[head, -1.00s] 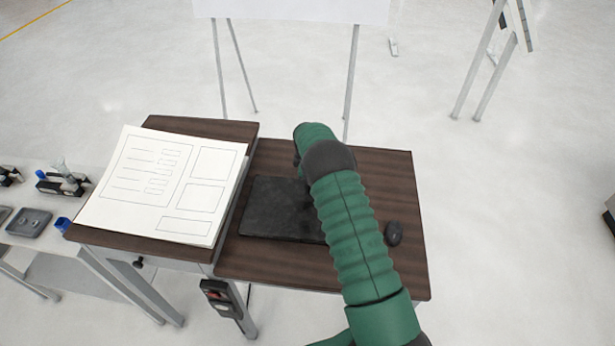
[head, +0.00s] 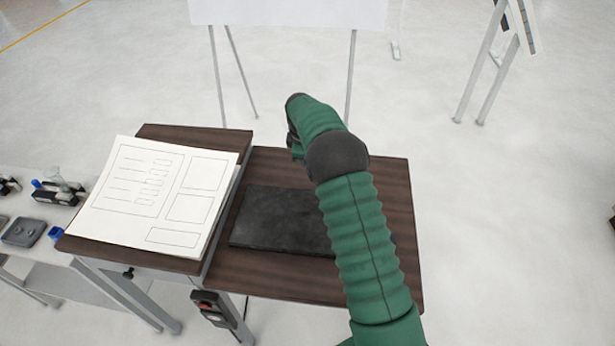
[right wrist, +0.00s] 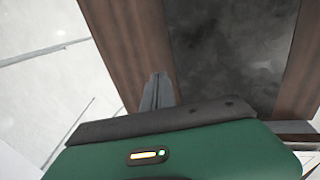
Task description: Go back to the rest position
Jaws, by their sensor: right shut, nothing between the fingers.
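My right arm comes in from the bottom right of the head view in a green sleeve and reaches over the brown desk (head: 390,215). Its hand end is bent away at the top, and the fingers cannot be made out there. In the right wrist view, my right gripper (right wrist: 157,90) has its fingers together with nothing between them. It is above the desk, beside the edge of a black slab (right wrist: 235,45). The slab (head: 270,217) lies flat on the desk in the head view, its right side hidden by my arm. My left gripper is not in view.
White printed sheets (head: 160,195) lie on the raised left part of the desk. A side table at left holds a grey tray (head: 24,231) and small lab items. A white board (head: 290,12) on legs stands behind. The floor to the right is open.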

